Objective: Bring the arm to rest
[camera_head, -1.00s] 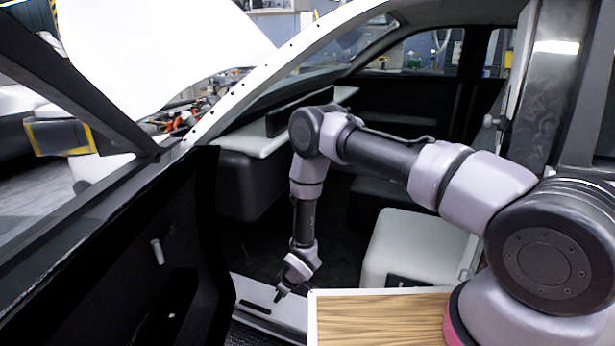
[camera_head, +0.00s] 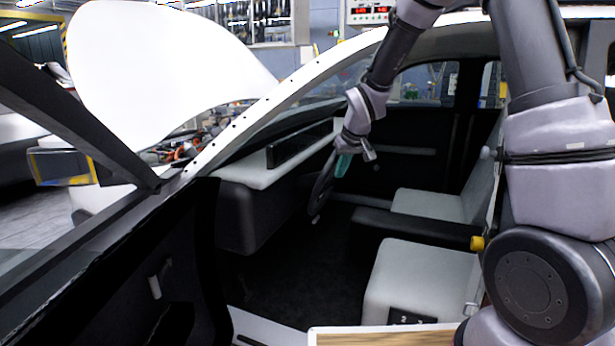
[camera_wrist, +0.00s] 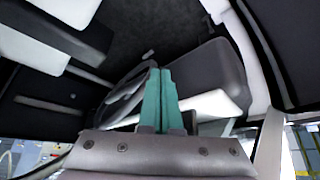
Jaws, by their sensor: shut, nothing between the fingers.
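My gripper (camera_head: 343,165) is inside the car's open door frame, in front of the dashboard and beside the steering wheel (camera_head: 322,187). In the wrist view its teal fingers (camera_wrist: 160,98) are pressed together with nothing between them. The steering wheel also shows in the wrist view (camera_wrist: 117,100), behind the fingers. My arm rises from the right and bends over the top, with its upper part cut off by the picture edge. I cannot tell whether the gripper touches the wheel.
The white dashboard (camera_head: 262,172) lies left of the gripper. The light front seat (camera_head: 405,280) is below right. The raised white hood (camera_head: 165,75) stands at upper left. The open door (camera_head: 120,270) is at lower left. A wooden-topped surface (camera_head: 385,337) shows at the bottom edge.

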